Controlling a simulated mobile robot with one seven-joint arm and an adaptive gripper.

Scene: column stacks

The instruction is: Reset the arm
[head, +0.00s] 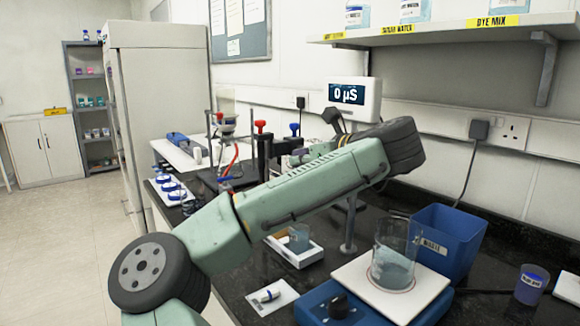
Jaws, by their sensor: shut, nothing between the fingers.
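My green arm reaches across the middle of the head view, from a dark round joint at the lower left up to another dark joint below the meter. I cannot make out my gripper's fingers. The far end of my arm is folded behind its own links and hides part of the bench. The arm passes above the black bench top (232,291) and in front of the column stands.
A beaker of bluish liquid (394,262) stands on a white plate near a blue waste bin (456,226). A small beaker (299,238) sits in a white tray. A meter (352,97) reads 0 µS. Red-topped and blue-topped columns stand behind my arm. A shelf (440,28) overhangs the right side.

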